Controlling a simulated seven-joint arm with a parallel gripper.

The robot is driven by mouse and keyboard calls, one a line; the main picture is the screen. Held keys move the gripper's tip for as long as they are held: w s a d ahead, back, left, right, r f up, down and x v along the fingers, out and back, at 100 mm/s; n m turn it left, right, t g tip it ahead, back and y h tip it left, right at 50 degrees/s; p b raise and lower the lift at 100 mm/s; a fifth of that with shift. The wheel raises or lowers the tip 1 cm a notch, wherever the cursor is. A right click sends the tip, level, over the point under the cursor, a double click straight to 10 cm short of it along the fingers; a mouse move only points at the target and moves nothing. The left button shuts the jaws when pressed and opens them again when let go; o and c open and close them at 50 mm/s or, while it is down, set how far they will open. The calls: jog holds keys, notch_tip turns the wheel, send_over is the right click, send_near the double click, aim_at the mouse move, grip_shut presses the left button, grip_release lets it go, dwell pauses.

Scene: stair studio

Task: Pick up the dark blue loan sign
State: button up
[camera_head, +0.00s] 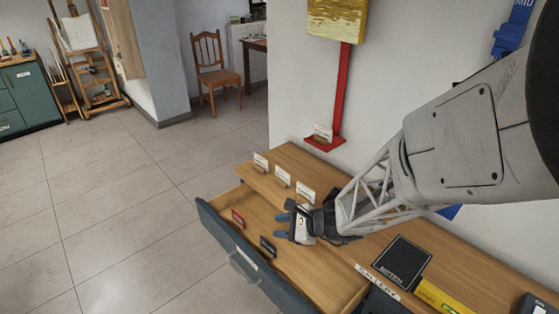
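The dark blue sign (268,246) is a small dark plate in the open drawer (227,234) below the wooden counter. It stands near the middle of the drawer, and its lettering is too small to read. A similar red sign (238,218) stands to its left in the same drawer. My gripper (281,226) has two blue fingertips with a gap between them and nothing visible in the gap. It appears above the drawer, up and right of the dark blue sign and apart from it in the picture. The exact height is hard to tell.
Several white cards (283,176) stand along the counter (287,150) behind the drawer. A black book (402,262) and a yellow box (440,297) lie at the right. A red stand (342,95) rises by the wall. The tiled floor left is clear.

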jog(key=w+f+m+t, duration=0.35)
jog(key=f+m, duration=0.25)
jog(key=f, duration=0.5)
jog(key=m+t+h, duration=0.2)
jog(key=m, duration=0.3)
send_near(270, 252)
jog(key=shift+w+a+r, duration=0.3)
jog(key=shift+w+a, duration=0.1)
jog(key=shift+w, duration=0.1)
jog(key=shift+w+a+r, duration=0.35)
jog(key=shift+w, duration=0.2)
jog(key=shift+x, duration=1.3)
jog(key=shift+a, duration=0.1)
jog(key=shift+x, duration=2.5)
jog(key=shift+r, duration=0.15)
grip_shut()
